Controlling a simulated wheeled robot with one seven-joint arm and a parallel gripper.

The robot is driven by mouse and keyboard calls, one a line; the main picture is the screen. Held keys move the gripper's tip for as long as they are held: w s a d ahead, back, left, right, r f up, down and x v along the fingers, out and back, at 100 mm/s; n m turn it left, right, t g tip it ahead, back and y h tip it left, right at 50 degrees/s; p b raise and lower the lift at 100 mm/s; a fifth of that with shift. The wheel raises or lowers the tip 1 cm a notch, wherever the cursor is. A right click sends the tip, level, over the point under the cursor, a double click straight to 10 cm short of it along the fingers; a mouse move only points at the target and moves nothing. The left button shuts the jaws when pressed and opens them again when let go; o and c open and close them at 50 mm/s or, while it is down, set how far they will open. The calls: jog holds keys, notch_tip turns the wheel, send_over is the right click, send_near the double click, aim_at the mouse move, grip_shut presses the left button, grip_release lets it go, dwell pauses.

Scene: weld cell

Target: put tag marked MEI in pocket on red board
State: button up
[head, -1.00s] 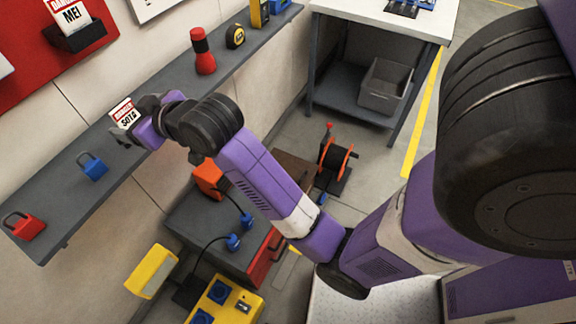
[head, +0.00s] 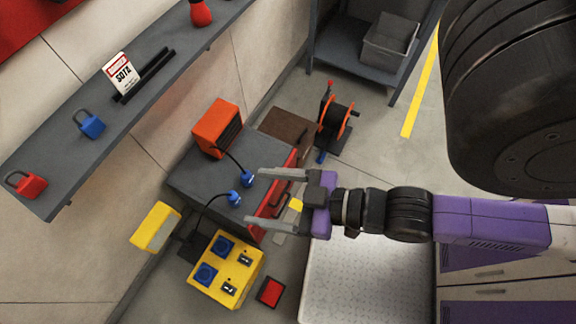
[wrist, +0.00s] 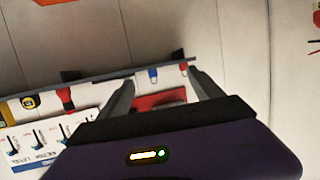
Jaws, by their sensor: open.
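The red board (head: 28,22) is cut off at the top left of the head view; its pocket and the tag marked MEI are out of that view. A white and red tag (head: 122,73), which seems to read SOTA, stands by the black rails (head: 145,76) on the wall shelf. In the wrist view a red panel (wrist: 160,100), probably the board, shows between the fingers.
Below are the cabinet with an orange box (head: 217,128), a yellow socket box (head: 226,268) and a cable reel (head: 336,120).

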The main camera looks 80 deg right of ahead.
jog(key=shift+y, duration=0.3)
jog(key=s, duration=0.1)
jog(key=s+a+r, duration=0.1)
jog(key=s, duration=0.1)
jog(key=s+r, duration=0.1)
jog(key=shift+s+a, duration=0.15)
dwell(0.9)
